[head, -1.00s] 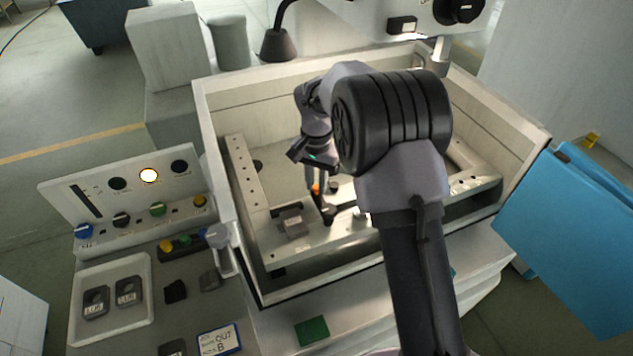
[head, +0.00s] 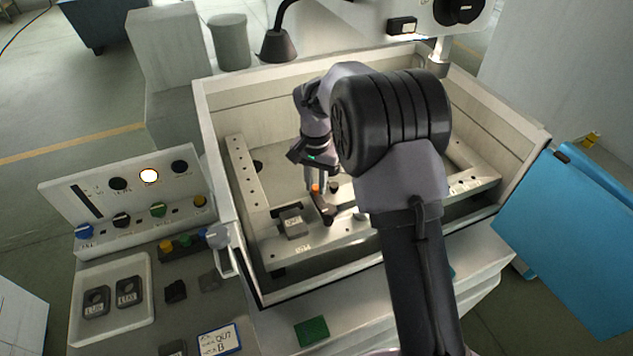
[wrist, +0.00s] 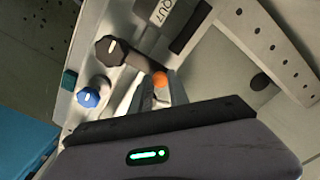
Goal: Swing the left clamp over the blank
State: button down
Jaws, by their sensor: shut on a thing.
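The left clamp (head: 328,217) is a dark arm with an orange tip, standing on the front rail right beside the blank. My gripper (head: 316,187) is shut on the clamp at its orange end. In the wrist view the orange tip (wrist: 160,79) shows between the fingertips, and the clamp's dark hexagonal head (wrist: 112,50) lies to the upper left. The blank (head: 292,222) is a dark grey block on the front rail, to the left of the clamp. The clamp arm points away from the rail, toward the tank's inside, and is not over the blank.
The pale tank walls (head: 222,170) surround the work area, and my arm hides much of its right side. A lamp (head: 278,45) hangs over the back wall. A blue knob (wrist: 88,97) stands near the clamp in the wrist view. A control panel (head: 125,195) is at the left.

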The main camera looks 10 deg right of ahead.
jog(key=shift+s+a+r+n+p, duration=0.1)
jog(key=shift+s+a+n+p, duration=0.1)
jog(key=shift+a+n+p, duration=0.3)
jog(key=shift+s+a+n+p, duration=0.15)
jog(key=shift+a+n, duration=0.2)
jog(key=shift+n, duration=0.35)
jog(key=s+a+n+p, duration=0.1)
jog(key=n, duration=0.1)
jog(key=shift+a+n, duration=0.2)
jog(key=shift+n, duration=0.2)
jog(key=s+n, duration=0.1)
jog(key=a+n, duration=0.1)
jog(key=n, duration=0.1)
jog(key=s+n+p, duration=0.1)
jog(key=shift+s+a+n, duration=0.3)
jog(key=shift+s+a, duration=0.05)
jog(key=shift+a, duration=0.05)
jog(key=s+n, duration=0.1)
jog(key=s+n+p, duration=0.1)
jog(key=n, duration=0.1)
jog(key=shift+s+a, duration=0.15)
jog(key=shift+a, duration=0.15)
jog(key=shift+s+d+n+p, duration=0.1)
jog(key=shift+s+n+p, duration=0.1)
jog(key=shift+s+n, duration=0.8)
jog(key=shift+s+d+n+p, duration=0.15)
jog(key=shift+s+n, duration=0.3)
jog(key=shift+n, duration=0.95)
